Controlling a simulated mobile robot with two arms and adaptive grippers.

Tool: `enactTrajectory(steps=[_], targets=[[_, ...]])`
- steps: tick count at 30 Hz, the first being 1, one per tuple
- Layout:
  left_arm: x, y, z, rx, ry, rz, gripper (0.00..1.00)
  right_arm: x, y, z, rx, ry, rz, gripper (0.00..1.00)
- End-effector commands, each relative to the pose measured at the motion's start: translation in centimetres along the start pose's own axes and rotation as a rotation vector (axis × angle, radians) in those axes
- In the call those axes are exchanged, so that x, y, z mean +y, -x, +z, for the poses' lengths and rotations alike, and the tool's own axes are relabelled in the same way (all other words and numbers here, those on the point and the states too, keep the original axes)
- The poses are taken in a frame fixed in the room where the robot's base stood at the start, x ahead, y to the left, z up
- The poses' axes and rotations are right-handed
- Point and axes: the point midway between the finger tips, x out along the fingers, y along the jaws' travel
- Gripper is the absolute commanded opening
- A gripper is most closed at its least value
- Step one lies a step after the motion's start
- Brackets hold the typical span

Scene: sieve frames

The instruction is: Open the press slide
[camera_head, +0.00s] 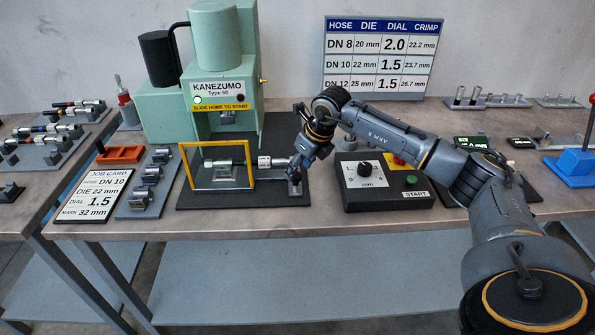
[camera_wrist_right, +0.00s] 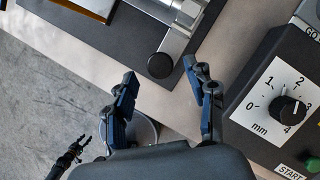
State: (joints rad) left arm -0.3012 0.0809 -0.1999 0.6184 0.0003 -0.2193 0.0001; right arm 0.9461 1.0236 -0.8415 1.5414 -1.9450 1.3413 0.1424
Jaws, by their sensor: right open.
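The green press (camera_head: 219,88) stands at the back of the bench with a yellow-framed clear guard (camera_head: 184,165) low at its front. A metal bar to the guard's right ends near my right gripper (camera_head: 296,176). In the right wrist view, a metal bar (camera_wrist_right: 178,40) ends in a round black knob (camera_wrist_right: 161,66). My right gripper (camera_wrist_right: 160,86) is open, its two fingers on either side of the knob's line and just short of it, apart from it. In the wrist view, a small dark gripper, apparently my left (camera_wrist_right: 75,148), hangs over the floor; its jaw state is unclear.
A black control box (camera_head: 385,183) with a dial and START button stands close to the right of my gripper. A job card (camera_head: 93,195) and die rack (camera_head: 146,185) lie left of the press. The bench's front edge is clear.

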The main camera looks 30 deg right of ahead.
Motion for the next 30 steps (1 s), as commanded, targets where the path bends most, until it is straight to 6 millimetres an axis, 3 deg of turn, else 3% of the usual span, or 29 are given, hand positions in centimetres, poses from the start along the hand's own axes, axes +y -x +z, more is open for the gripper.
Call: enactTrajectory(steps=[6, 12, 18, 30], targets=[[0.1, 0.0, -0.1, 0.002, 0.000, 0.001, 0.40, -0.1, 5.0, 0.1, -0.003, 0.000, -0.001, 0.55], [0.1, 0.0, -0.2, 0.002, 0.000, 0.001, 0.40, -0.1, 8.2, 0.0, -0.001, 0.000, -0.001, 0.55], [0.1, 0.0, -0.2, 0.002, 0.000, 0.001, 0.40, 0.0, 9.4, 0.0, 0.000, -0.001, 0.001, 0.55], [0.1, 0.0, -0.2, 0.002, 0.000, 0.001, 0.40, 0.0, 9.4, 0.0, 0.000, -0.001, 0.001, 0.55]])
